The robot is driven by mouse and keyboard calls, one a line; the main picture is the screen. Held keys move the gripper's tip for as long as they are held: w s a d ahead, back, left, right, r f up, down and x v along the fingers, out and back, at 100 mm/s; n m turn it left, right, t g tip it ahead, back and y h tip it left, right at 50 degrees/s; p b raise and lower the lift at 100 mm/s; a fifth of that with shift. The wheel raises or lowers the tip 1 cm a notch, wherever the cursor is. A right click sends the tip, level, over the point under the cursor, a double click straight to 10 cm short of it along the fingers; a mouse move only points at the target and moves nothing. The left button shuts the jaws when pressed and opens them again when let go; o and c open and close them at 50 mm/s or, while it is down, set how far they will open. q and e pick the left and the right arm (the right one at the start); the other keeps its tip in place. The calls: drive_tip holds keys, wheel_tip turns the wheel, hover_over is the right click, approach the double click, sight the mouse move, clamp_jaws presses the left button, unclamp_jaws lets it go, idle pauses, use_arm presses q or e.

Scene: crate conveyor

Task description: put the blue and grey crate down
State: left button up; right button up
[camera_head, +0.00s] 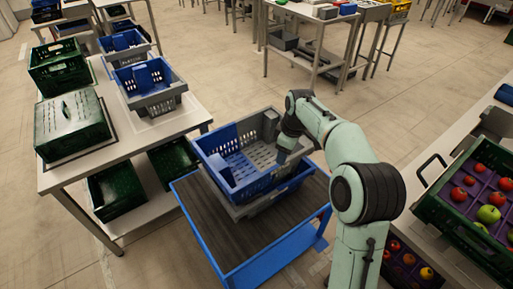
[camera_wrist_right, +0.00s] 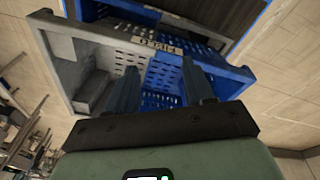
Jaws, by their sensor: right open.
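The blue and grey crate (camera_head: 262,182) sits upright on top of another blue and grey crate (camera_head: 240,212), on a low blue cart with a dark bed (camera_head: 235,240). It looks empty. My right gripper (camera_head: 284,152) is at the crate's right side, by the grey part of its wall. In the right wrist view the gripper (camera_wrist_right: 163,88) is open, its two fingers spread in front of the blue and grey crate (camera_wrist_right: 178,80). I cannot tell whether the fingers straddle the rim. My left gripper is out of view.
A grey table (camera_head: 160,128) at the left carries green crates (camera_head: 72,125) and another blue and grey crate (camera_head: 150,88). At the right, a green crate of apples (camera_head: 440,212) stands on a bench. The cart's front part is clear.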

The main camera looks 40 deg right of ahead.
drive_tip(key=w+r+m+g+p, duration=0.3)
drive_tip(key=m+p, duration=0.4)
drive_tip(key=m, duration=1.6)
drive_tip(key=shift+t, duration=0.6)
wheel_tip(320, 180, down, 6)
drive_tip(key=shift+s+d+f, duration=0.1)
drive_tip(key=shift+s+f, duration=0.05)
drive_tip(key=shift+f, duration=0.55)
drive_tip(key=f, duration=0.5)
drive_tip(key=shift+d+f, duration=0.1)
drive_tip(key=shift+d, duration=0.15)
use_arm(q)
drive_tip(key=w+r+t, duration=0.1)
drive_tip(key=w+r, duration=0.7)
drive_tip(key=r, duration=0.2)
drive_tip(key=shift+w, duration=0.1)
use_arm(e)
clamp_jaws()
